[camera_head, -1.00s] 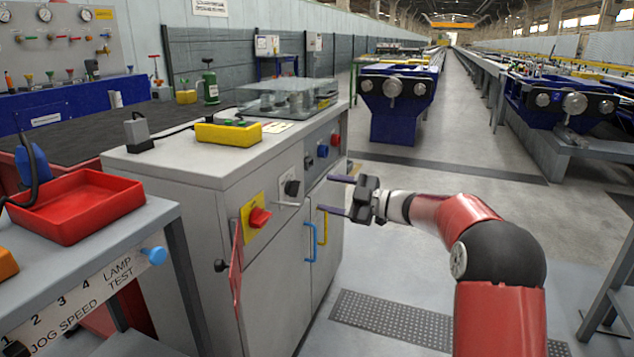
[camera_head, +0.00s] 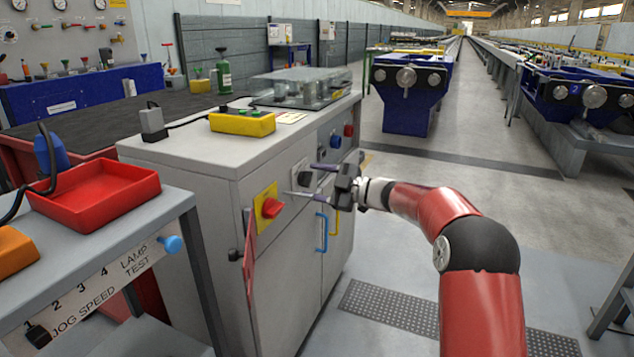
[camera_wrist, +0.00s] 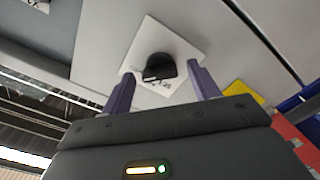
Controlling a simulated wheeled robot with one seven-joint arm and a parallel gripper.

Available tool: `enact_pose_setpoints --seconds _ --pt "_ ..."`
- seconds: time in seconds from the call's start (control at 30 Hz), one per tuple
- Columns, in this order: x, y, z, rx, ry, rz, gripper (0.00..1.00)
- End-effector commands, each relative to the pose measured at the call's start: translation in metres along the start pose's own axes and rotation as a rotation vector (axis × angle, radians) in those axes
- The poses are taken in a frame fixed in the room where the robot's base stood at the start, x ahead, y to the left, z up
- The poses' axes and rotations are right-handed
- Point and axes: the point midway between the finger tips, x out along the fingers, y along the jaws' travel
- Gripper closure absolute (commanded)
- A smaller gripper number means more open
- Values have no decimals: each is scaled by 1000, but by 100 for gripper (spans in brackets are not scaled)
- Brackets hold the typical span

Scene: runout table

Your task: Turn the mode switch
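The mode switch appears to be the black rotary knob (camera_head: 304,180) on a white plate on the front of the grey cabinet. In the wrist view the black knob (camera_wrist: 158,67) sits on its white plate (camera_wrist: 147,38), with small unreadable marks below it. My gripper (camera_head: 300,180) is open at the cabinet front and partly covers the switch in the head view. In the wrist view the fingers of my gripper (camera_wrist: 162,80) are apart and empty, pointing at the plate. The knob shows between and just beyond the fingertips; contact cannot be told.
A red knob on a yellow plate (camera_head: 271,207) is left of the switch. Blue (camera_head: 335,141) and red (camera_head: 348,130) knobs are farther right. A hinged red panel (camera_head: 250,268) juts from the cabinet's near corner.

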Motion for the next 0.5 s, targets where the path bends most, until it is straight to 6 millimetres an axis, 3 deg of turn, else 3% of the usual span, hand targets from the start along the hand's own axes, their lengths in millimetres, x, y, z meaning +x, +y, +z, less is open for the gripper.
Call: enact_pose_setpoints --seconds 0.03,0.3,0.5 --pt "0 0 0 0 0 0 46" --pt "0 0 0 0 0 0 82" --pt "0 0 0 -10 0 0 83"
